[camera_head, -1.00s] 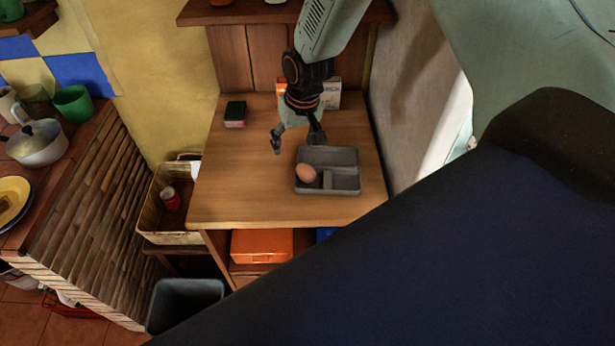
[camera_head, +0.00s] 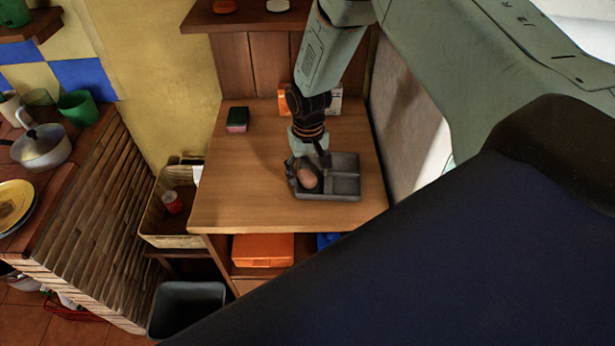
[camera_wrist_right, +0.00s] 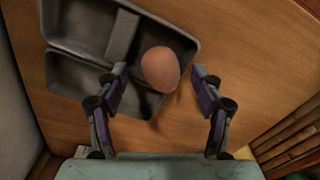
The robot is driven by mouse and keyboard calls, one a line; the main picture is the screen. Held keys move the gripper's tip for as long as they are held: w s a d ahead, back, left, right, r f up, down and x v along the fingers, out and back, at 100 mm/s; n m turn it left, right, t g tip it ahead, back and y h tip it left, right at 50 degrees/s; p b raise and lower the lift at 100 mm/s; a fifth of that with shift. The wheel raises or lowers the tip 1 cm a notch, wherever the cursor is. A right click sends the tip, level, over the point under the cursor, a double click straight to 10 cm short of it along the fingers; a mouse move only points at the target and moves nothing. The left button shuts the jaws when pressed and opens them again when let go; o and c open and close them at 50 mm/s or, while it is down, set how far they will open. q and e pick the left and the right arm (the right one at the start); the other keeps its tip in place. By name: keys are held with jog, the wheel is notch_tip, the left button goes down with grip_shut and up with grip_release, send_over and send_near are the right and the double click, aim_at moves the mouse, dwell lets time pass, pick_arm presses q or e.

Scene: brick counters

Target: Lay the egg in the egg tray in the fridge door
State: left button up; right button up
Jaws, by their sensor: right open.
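A brown egg (camera_head: 307,178) sits in the left part of a grey divided tray (camera_head: 345,187) on the wooden counter. My right gripper (camera_head: 307,172) is over the left end of the tray, its fingers around the egg in the head view. In the right wrist view the egg (camera_wrist_right: 160,69) lies between the two open fingertips (camera_wrist_right: 160,74) of that gripper, with a gap visible on the right side. I cannot tell whether the left finger touches the egg. The fridge door and its egg tray are not recognisable in these views. My left gripper is not in view.
A green and pink sponge (camera_head: 238,119) lies at the counter's back left. A white and orange box (camera_head: 335,98) stands behind my wrist. A grey wall (camera_head: 405,120) borders the counter at right. The counter's left front is clear.

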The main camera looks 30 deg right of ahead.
jog(key=shift+f, duration=0.15)
jog(key=c, duration=0.9)
